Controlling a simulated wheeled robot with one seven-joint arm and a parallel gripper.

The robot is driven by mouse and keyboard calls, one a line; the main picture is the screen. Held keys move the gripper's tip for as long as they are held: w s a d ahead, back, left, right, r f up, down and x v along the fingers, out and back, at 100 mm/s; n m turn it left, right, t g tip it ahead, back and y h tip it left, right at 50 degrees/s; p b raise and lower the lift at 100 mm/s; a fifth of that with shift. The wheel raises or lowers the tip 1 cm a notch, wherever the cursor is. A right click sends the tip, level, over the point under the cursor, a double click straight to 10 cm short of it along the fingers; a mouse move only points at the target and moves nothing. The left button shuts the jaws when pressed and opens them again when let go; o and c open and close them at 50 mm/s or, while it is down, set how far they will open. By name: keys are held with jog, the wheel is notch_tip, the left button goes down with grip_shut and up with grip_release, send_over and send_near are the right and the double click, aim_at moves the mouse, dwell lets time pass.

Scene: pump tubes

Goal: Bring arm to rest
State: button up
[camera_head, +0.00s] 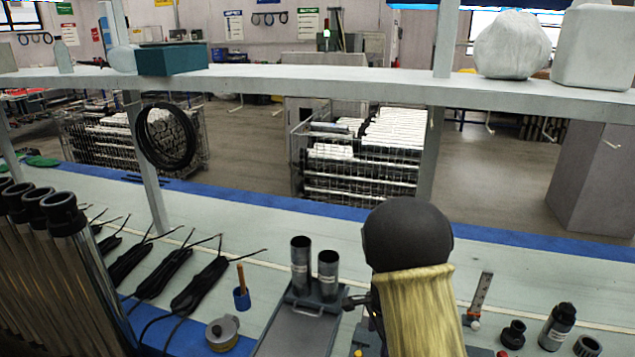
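A rounded black part with a pale yellow section below it rises at the bottom centre right; it looks like a link of my arm. It covers part of the workbench (330,225) behind it. I cannot make out my gripper or its fingers, so what it holds, if anything, does not show. Two short dark metal tubes (301,262) (328,272) stand upright in a grey holder (290,325) just left of the arm. Several long shiny tubes (85,270) with black collars stand at the far left.
A dark bottle (557,327) and black fittings (513,333) stand at right. A shelf (300,82) spans above; a wire cage (360,155) stands behind.

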jog(key=s+r+n+t+p, duration=0.2)
jog(key=s+r+n+p, duration=0.3)
jog(key=s+r+n, duration=1)
jog(key=shift+s+a+r, duration=0.15)
jog(key=shift+s+r, duration=0.05)
jog(key=shift+s, duration=1.05)
